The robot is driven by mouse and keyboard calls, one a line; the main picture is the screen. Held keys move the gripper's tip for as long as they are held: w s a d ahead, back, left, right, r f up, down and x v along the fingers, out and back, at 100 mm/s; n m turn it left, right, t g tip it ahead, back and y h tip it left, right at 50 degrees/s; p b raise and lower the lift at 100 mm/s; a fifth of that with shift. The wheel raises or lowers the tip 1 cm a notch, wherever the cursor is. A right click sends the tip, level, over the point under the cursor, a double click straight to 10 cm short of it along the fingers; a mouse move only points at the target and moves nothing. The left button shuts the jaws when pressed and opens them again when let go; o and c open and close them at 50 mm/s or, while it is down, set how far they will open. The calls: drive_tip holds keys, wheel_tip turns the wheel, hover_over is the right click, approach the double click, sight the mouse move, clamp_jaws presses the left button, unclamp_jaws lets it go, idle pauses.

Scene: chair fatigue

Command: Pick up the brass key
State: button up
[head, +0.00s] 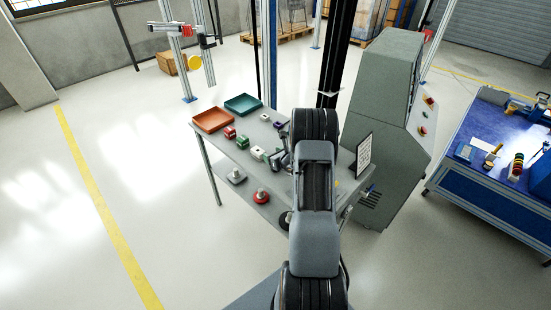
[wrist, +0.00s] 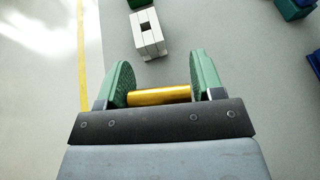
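The brass key (wrist: 160,95) shows in the wrist view as a short, gold-coloured bar lying crosswise between the green fingers of my gripper (wrist: 161,72). Its ends meet both finger pads, so my gripper appears shut on it. Its lower side is hidden by the dark gripper body, and I cannot tell whether it touches the table. The brass key cannot be made out there.
A white block with a dark square hole (wrist: 149,33) stands just beyond the fingers. An orange tray (head: 212,121) and a teal tray (head: 243,104) sit at the table's far left. Several small parts lie between. A sign (head: 364,153) and grey cabinet (head: 385,110) stand to the right.

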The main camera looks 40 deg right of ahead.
drive_tip(key=c, duration=0.7)
